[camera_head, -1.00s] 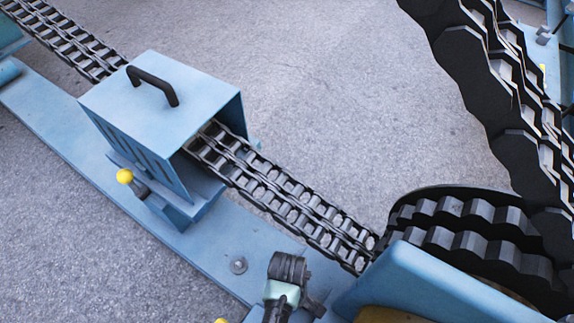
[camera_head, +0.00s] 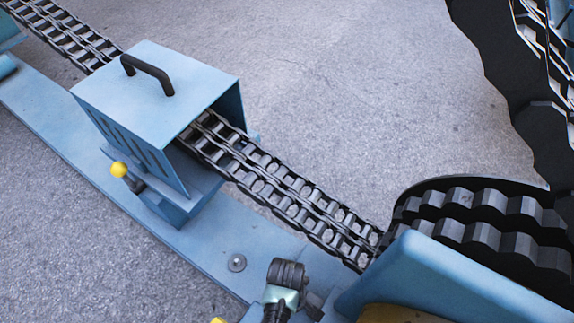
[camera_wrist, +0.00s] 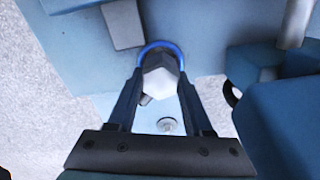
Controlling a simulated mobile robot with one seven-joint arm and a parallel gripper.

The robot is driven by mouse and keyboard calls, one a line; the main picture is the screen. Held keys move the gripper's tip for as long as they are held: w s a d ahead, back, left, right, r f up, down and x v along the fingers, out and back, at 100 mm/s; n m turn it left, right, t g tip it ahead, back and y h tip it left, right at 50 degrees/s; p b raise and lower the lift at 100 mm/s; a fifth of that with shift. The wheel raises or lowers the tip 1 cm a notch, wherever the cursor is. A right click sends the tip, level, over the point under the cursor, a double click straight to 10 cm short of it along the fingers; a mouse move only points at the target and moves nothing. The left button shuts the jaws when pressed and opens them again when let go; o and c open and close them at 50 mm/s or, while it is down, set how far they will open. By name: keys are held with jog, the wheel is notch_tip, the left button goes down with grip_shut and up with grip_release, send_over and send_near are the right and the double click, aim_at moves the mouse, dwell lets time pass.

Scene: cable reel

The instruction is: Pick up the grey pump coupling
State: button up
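In the wrist view, a grey hexagonal piece (camera_wrist: 160,82) with a pale face and dark sides sits between the two fingers of my gripper (camera_wrist: 161,76); I take it to be the coupling. A bright blue ring (camera_wrist: 159,47) curves around its far side. The dark fingers stand on either side, with their tips close to it. Whether they press on it is not clear. In the head view I cannot pick out the coupling or the fingers. A dark ribbed part with a pale green block (camera_head: 282,296) shows at the bottom edge.
A blue hooded box (camera_head: 155,85) with a black handle straddles a black chain (camera_head: 290,200). The chain runs to a large toothed wheel (camera_head: 480,215) behind a blue guard (camera_head: 430,280). A yellow-knobbed lever (camera_head: 119,170) stands beside the box. A bolt (camera_head: 237,262) sits on the blue base rail.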

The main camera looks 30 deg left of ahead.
grip_shut()
jog(key=shift+r, duration=0.1)
notch_tip(320, 180, up, 10)
jog(key=p, duration=0.6)
jog(key=shift+r, duration=0.1)
jog(key=shift+r+p, duration=2.3)
jog(key=shift+p, duration=0.35)
